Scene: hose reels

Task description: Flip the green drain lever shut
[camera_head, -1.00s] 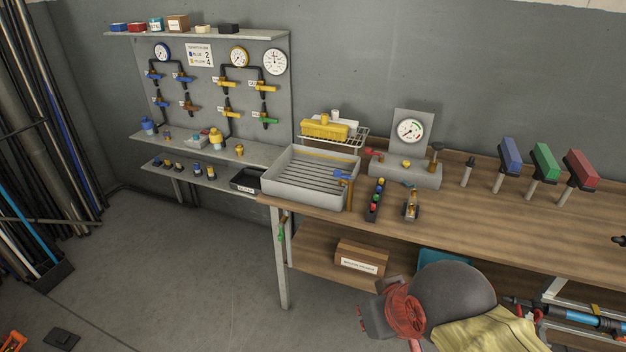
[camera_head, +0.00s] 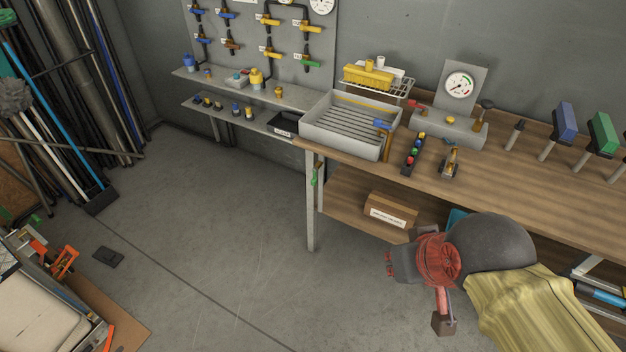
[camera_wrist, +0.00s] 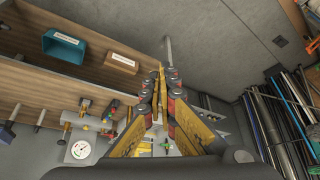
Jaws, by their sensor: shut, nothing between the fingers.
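A small green lever (camera_head: 314,177) hangs by the bench's front left leg, below the grey slatted sink tray (camera_head: 331,127), pointing down. Another green-handled valve (camera_head: 306,65) sits at the lower right of the wall board. I cannot read a label that tells which is the drain lever. My gripper (camera_wrist: 160,74) is shut and empty in the wrist view, its fingertips together in front of the bench's leg area. I do not make out the hanging green lever there; the fingers may hide it. In the head view my arm is at the lower right, apart from both levers.
The wooden bench (camera_head: 520,185) carries a gauge block (camera_head: 450,128), a button strip (camera_head: 412,155) and coloured-head tools. A cardboard box (camera_head: 390,211) sits on its lower shelf. Poles (camera_head: 80,80) stand at the left and a crate (camera_head: 40,310) lower left.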

